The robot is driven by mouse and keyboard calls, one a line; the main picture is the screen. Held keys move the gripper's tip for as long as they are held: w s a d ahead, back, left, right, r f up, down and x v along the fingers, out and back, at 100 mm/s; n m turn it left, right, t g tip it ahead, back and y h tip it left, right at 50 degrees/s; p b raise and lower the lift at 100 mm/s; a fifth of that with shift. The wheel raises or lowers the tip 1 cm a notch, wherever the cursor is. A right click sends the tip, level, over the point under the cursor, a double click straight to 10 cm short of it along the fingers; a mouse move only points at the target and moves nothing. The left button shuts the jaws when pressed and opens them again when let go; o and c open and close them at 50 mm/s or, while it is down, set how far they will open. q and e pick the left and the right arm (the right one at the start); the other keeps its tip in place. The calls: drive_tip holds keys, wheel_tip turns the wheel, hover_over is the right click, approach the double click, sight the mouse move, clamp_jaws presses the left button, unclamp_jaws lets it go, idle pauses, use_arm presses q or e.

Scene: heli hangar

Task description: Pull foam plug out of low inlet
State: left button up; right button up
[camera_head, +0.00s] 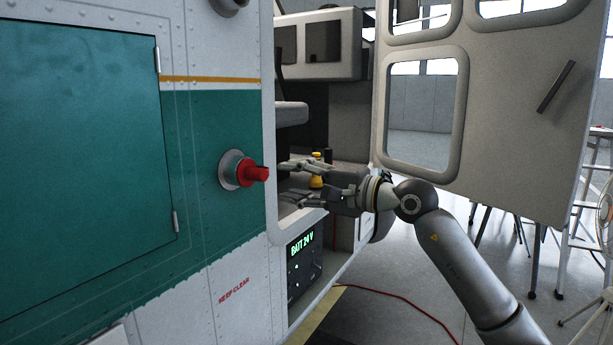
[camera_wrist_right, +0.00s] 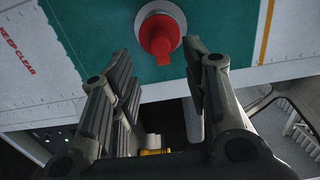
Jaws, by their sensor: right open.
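The red foam plug (camera_head: 256,173) sits in a round grey inlet ring (camera_head: 230,169) on the green band of the helicopter's side. It sticks out toward the right. My right gripper (camera_head: 287,184) is open and to the right of the plug, with its fingers pointing left toward it and a gap between. In the right wrist view the plug (camera_wrist_right: 160,36) shows ahead, beyond and between the open fingertips (camera_wrist_right: 158,62). Nothing is between the fingers. My left gripper is not in view.
A panel reading BATT 24 V (camera_head: 304,262) is below the gripper. A yellow object (camera_head: 316,172) stands behind the fingers in the open doorway. The open door (camera_head: 500,110) is at right. A red cable (camera_head: 400,298) lies on the floor.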

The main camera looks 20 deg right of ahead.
sight(265, 176)
drive_tip(key=p+x, duration=0.2)
drive_tip(key=x, duration=0.3)
drive_tip(key=shift+w+a, duration=0.1)
drive_tip(key=shift+p+x, duration=0.3)
drive_tip(key=shift+x, duration=1.55)
drive_tip(key=c, duration=0.8)
drive_tip(key=shift+b+v, duration=2.6)
drive_tip(key=shift+v, duration=1.95)
